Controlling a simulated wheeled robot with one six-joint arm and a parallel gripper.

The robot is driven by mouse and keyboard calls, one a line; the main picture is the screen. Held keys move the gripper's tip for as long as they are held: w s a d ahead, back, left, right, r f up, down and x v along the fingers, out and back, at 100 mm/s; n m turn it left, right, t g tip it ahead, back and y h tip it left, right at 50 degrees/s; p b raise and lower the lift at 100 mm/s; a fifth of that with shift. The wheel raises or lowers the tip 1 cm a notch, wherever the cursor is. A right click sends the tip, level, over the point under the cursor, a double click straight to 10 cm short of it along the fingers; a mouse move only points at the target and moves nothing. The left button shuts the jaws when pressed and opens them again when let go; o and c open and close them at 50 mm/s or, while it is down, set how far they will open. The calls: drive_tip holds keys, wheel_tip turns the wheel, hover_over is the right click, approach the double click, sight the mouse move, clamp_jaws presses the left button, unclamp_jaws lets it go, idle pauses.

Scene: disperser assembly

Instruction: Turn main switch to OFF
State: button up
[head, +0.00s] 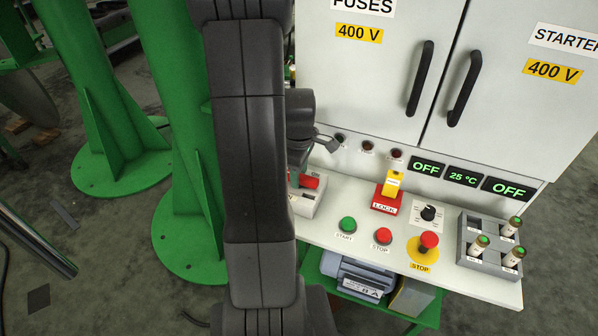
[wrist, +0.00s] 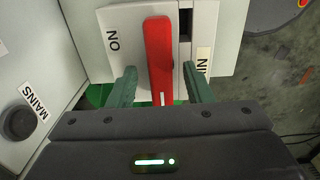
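The main switch has a long red lever (wrist: 159,55) on a light grey plate (wrist: 124,18), seen in the wrist view. An "ON" label, upside down there, is on the plate left of the lever. My gripper (wrist: 160,85) is open, with one green finger on each side of the lever and a visible gap to it on both sides. The lever's near end is hidden by the gripper body. In the head view the red switch (head: 309,182) shows only partly at the panel's left end, behind my dark arm.
The white panel holds a green START button (head: 347,224), a red STOP button (head: 382,236), an emergency stop (head: 428,241), a black knob (head: 428,212), a yellow-red LOCK piece (head: 387,192) and a grey rack (head: 486,251). Cabinet doors rise behind. Green pillars (head: 184,210) stand left.

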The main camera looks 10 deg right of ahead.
wheel_tip(320, 180, up, 14)
drive_tip(key=p, duration=0.1)
idle(0.6)
drive_tip(key=shift+f, duration=0.2)
wheel_tip(320, 180, down, 14)
drive_tip(key=shift+r+b, duration=0.15)
drive_tip(key=shift+b, duration=0.35)
idle(0.4)
